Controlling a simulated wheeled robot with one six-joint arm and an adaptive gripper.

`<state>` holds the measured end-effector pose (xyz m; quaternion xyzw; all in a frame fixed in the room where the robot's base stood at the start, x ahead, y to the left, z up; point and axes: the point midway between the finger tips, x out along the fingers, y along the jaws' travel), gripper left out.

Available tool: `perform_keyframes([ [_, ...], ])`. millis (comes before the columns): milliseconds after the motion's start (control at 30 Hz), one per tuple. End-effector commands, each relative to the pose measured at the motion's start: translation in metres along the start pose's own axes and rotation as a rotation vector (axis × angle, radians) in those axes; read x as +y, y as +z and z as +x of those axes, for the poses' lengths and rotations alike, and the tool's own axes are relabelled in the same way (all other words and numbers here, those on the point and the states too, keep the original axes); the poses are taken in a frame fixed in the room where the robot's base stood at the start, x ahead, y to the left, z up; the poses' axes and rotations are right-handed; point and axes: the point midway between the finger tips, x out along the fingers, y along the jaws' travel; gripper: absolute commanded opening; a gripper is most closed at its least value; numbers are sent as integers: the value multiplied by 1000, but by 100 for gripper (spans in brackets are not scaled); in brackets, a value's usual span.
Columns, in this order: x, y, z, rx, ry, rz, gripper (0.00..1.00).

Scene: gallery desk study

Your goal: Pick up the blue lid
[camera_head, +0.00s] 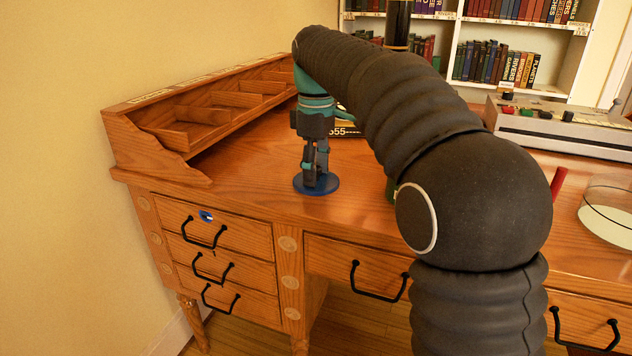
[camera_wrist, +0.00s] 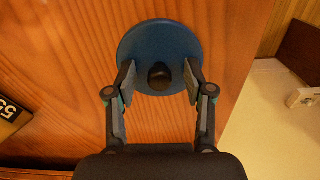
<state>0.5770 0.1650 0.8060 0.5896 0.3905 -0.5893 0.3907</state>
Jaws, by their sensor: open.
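The blue lid (camera_wrist: 160,36) is a flat round disc with a dark round knob (camera_wrist: 160,76) at its middle. In the head view the lid (camera_head: 328,187) lies flat on the wooden desk near its front edge. My gripper (camera_wrist: 159,80) is open above the lid, with one finger on each side of the knob and a gap showing on both sides. In the head view my gripper (camera_head: 316,182) points straight down over the lid and hides the knob and part of the disc.
The wooden desk (camera_head: 240,170) has a raised organiser (camera_head: 215,115) behind on the left. A red stick (camera_head: 558,183), a glass dish (camera_head: 608,225) and a grey panel with knobs (camera_head: 550,130) are to the right.

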Motion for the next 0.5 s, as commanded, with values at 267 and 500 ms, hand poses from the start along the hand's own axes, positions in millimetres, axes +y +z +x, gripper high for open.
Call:
perform_keyframes([
  [267, 0, 0, 0, 0, 0, 0, 0],
  [500, 0, 0, 0, 0, 0, 0, 0],
])
